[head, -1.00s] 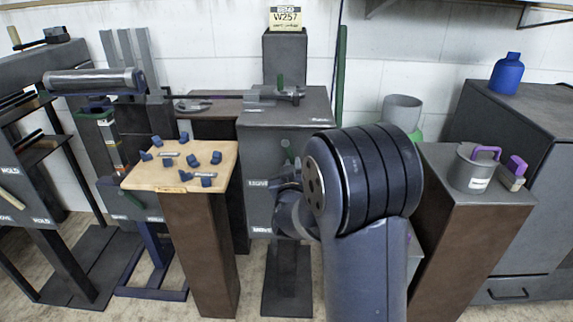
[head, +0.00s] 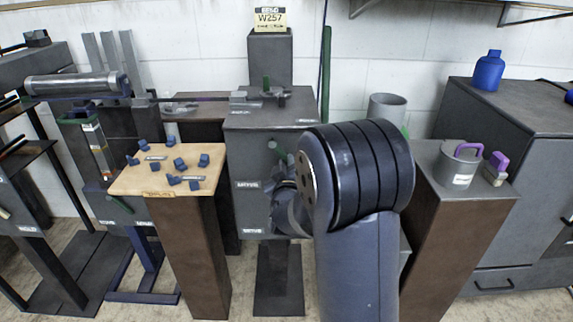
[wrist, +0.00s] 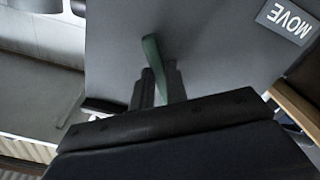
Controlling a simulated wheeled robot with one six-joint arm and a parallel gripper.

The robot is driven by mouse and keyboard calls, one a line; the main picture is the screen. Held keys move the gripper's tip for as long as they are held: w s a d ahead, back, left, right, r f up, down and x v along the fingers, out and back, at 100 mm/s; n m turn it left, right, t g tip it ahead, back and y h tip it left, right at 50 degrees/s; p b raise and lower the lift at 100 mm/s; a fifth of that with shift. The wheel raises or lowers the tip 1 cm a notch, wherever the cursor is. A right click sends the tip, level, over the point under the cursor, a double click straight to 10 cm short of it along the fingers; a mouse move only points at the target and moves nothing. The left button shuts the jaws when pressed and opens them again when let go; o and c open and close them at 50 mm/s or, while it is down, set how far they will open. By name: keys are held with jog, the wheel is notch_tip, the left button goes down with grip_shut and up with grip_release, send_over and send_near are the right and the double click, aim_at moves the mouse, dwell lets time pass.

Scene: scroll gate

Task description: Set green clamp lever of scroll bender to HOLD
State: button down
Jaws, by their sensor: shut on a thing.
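The scroll bender (head: 245,150) is the grey machine in the middle of the head view, with a yellow W257 sign above it. Its green clamp lever (wrist: 151,52) shows in the wrist view against the grey front panel. My gripper (wrist: 158,84) is shut on the lever's lower end in that view. A MOVE label (wrist: 288,20) is on the panel at the upper right, apart from the lever. In the head view my gripper (head: 284,205) is at the panel's right side, partly hidden by my arm. Two white panel labels there are too blurred to read surely.
A wooden-topped stand (head: 130,182) with several blue pieces is close on the left. A brown pedestal (head: 425,235) with a grey pot (head: 458,168) stands on the right. A green upright rod (head: 326,75) is behind the bender. Floor shows between the stands.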

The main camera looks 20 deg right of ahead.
jog(key=c, duration=1.4)
grip_release()
jog(key=p+v, duration=0.1)
jog(key=v, duration=1)
jog(key=shift+w, duration=0.1)
jog(key=b+x, duration=0.1)
jog(key=x, duration=0.9)
jog(key=shift+w+d, duration=0.15)
jog(key=shift+w, duration=0.25)
